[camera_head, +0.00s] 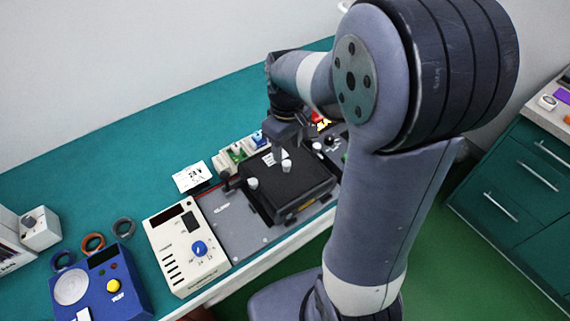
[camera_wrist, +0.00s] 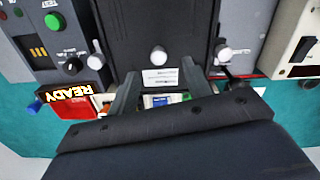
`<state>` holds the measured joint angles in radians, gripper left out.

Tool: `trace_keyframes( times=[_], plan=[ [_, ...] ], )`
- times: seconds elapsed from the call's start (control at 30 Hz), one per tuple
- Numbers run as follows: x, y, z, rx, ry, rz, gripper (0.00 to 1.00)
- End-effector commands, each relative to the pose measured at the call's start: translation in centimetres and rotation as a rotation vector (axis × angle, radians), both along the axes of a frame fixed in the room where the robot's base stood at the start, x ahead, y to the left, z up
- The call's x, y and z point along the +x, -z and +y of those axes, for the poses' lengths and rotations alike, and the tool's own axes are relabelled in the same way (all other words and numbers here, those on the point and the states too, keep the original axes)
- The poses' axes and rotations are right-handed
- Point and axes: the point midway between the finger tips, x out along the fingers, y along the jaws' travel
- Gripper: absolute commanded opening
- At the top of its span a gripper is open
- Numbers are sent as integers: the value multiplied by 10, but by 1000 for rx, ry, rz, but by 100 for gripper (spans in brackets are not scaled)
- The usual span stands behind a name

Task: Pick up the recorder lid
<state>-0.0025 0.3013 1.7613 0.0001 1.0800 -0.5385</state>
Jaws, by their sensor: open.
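The recorder lid appears to be the black, flat cover (camera_head: 291,189) on the grey unit in the middle of the bench. In the wrist view it is the dark panel (camera_wrist: 153,22) at the top, with a white knob (camera_wrist: 158,56) and a white label (camera_wrist: 160,79) near its edge. My gripper (camera_head: 281,152) is over the back edge of the lid. In the wrist view its two fingers (camera_wrist: 160,88) are apart, either side of the label, with nothing held between them. Whether the fingers touch the lid cannot be told.
White knobs stand left (camera_head: 252,184) and right (camera_head: 317,147) of the lid. A cream meter box (camera_head: 186,246) with a blue dial stands to the left, and a blue box (camera_head: 101,287) farther left. A red READY display (camera_wrist: 72,97) is close beside my gripper. Open green bench lies behind.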

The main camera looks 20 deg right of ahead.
Motion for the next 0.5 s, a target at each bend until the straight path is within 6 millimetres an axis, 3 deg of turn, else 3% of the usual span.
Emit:
trace_keyframes(
  times=[0.27, 0.5],
  plan=[
    [0, 21, -1, 0, 2, 4, 48],
    [3, 53, -2, 0, 2, 4, 48]
  ],
)
